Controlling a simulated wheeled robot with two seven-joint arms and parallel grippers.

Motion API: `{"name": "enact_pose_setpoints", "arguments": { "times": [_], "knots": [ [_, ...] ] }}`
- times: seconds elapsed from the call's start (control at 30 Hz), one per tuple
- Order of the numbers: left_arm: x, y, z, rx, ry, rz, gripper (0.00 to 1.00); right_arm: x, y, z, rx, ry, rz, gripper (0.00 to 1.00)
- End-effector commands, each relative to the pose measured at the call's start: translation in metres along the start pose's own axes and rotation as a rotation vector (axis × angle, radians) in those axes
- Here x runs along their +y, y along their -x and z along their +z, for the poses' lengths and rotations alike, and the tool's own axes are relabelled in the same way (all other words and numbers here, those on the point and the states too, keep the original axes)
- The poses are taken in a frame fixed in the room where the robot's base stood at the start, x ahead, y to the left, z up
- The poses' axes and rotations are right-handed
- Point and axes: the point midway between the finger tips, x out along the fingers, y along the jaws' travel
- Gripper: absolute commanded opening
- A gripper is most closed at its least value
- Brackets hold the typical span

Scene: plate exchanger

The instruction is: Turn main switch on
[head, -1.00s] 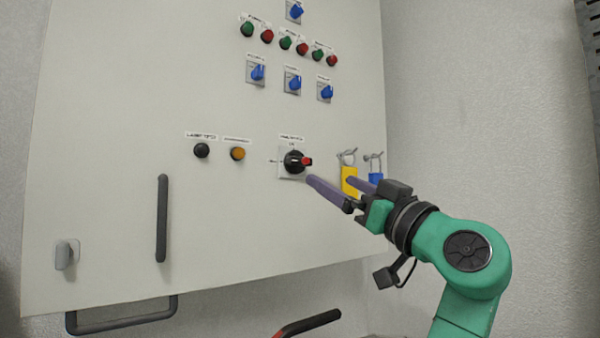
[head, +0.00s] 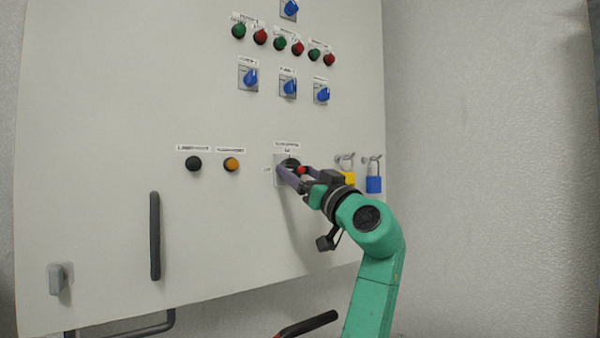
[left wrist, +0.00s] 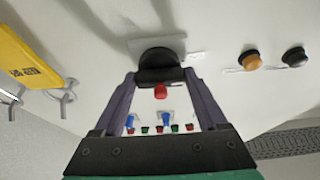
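The main switch (head: 291,162) is a black rotary knob with a red tip on a pale plate, low on the cabinet front. In the left wrist view the black knob (left wrist: 158,66) sits between my fingertips, with its red tip (left wrist: 160,91) pointing back between the fingers. My left gripper (head: 294,172) is at the switch, its two purple fingers spread on either side of the knob; in the left wrist view the gripper (left wrist: 160,75) looks open, and I cannot tell whether the fingertips touch the knob. The fingers partly hide the switch in the head view. My right gripper is not in view.
A yellow padlock (head: 349,178) and a blue padlock (head: 374,184) hang just right of the switch, close to my gripper. A black button (head: 193,163) and an orange button (head: 231,164) are to its left. A dark vertical handle (head: 155,235) sticks out lower left.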

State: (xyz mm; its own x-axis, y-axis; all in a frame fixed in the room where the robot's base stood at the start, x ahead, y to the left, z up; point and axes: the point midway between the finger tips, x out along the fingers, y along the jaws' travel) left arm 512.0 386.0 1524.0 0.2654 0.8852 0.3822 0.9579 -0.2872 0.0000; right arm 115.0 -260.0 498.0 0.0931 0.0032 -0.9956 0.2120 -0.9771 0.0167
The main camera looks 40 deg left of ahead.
Motion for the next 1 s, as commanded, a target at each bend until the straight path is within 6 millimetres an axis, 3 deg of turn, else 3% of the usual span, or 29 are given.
{"name": "enact_pose_setpoints", "arguments": {
  "times": [0.03, 0.1, 0.57, 1.0],
  "knots": [
    [0.0007, 0.0003, -0.0003, 0.001, 0.0, 0.002, 0.43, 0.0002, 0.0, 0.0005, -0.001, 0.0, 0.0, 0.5],
    [0.0007, 0.0003, -0.0003, 0.001, 0.0, 0.002, 0.19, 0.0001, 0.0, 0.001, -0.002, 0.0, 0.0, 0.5],
    [-0.0002, 0.0005, 0.0002, 0.001, -0.083, 0.038, 0.19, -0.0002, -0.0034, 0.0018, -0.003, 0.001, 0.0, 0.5],
    [-0.0027, 0.0001, -0.0024, 0.004, -0.412, 0.175, 0.19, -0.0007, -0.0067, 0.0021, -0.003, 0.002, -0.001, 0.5]
  ]
}}
